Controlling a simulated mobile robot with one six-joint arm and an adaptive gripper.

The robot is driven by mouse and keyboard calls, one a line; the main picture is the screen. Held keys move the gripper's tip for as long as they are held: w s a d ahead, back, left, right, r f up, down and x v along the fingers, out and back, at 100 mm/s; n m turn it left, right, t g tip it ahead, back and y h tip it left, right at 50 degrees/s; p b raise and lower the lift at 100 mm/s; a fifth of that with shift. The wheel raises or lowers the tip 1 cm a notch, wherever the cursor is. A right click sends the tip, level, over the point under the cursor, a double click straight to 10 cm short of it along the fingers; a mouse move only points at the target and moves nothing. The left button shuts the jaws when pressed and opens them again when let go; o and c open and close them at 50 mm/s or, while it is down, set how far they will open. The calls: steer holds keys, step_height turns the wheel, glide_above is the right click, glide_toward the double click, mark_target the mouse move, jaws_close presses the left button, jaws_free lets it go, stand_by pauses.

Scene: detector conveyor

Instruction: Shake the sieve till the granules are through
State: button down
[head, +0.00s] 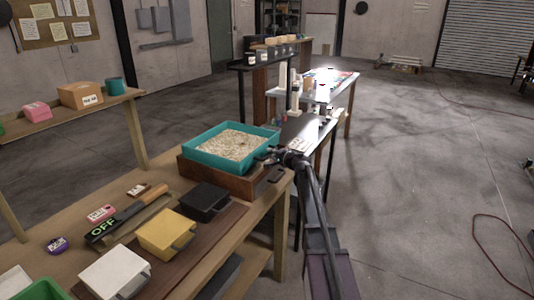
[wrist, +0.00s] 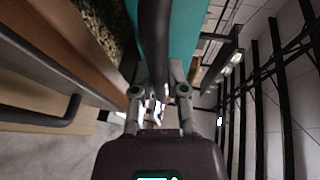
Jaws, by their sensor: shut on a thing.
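The teal sieve (head: 274,137) holds a layer of pale granules (head: 226,145). It sits over a brown wooden box (head: 197,176) near the right end of the bench. My gripper (head: 270,156) is at the sieve's near right side. In the wrist view my gripper (wrist: 158,92) is shut on the sieve's dark handle (wrist: 154,45), with the teal wall (wrist: 186,35) right beside it. Dark, speckled material (wrist: 95,25) shows next to the wall there. The sieve's mesh and most of the box's inside are hidden.
A black bin (head: 204,200), a yellow bin (head: 166,233) and a white bin (head: 114,271) line the bench front. An OFF sign (head: 103,231) lies behind them. A dark box handle (wrist: 45,122) is close to my gripper. Open floor (head: 430,180) lies to the right.

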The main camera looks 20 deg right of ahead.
steer(key=shift+s+d, duration=1.15)
steer(key=shift+s, duration=0.1)
steer(key=c, duration=0.6)
jaws_free()
steer(key=shift+c, duration=0.2)
steer(key=shift+w+a, duration=0.1)
